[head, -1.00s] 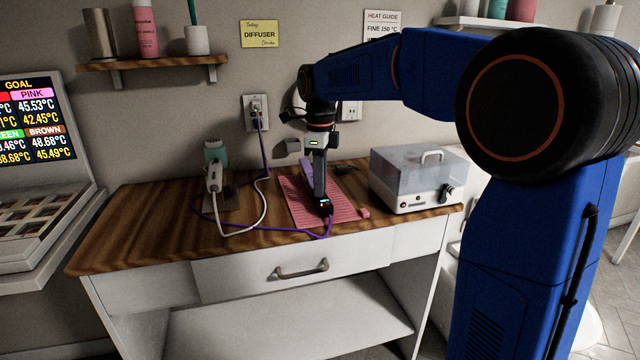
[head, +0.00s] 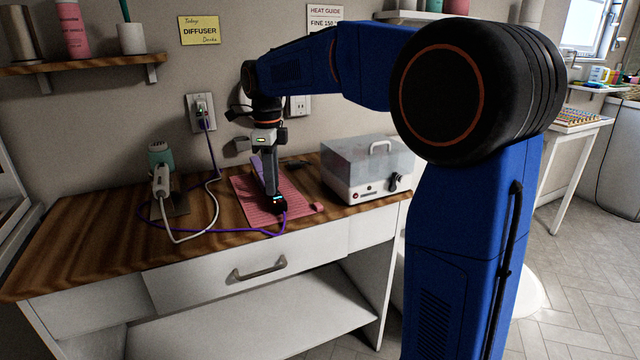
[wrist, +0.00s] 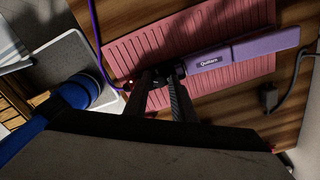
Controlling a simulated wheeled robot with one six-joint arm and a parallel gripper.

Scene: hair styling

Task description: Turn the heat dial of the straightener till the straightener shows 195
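The purple straightener (wrist: 240,52) lies on a ribbed pink mat (wrist: 125,52) in the wrist view, its label towards me. In the head view its purple body (head: 257,166) is mostly hidden behind my gripper. Its dark end (head: 280,204) carries a small lit cyan display, too small to read. My gripper (wrist: 162,78) points down at this dark end, with one finger on each side of it. The heat dial cannot be made out between the fingertips. Whether the fingers press on it cannot be told.
A purple cord (head: 232,229) runs from the straightener's end to the wall outlet (head: 201,108). A white-and-green corded tool (head: 161,180) stands left of the mat. A clear-lidded box (head: 365,168) stands to the right. The wooden tabletop (head: 85,230) is bare at front left.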

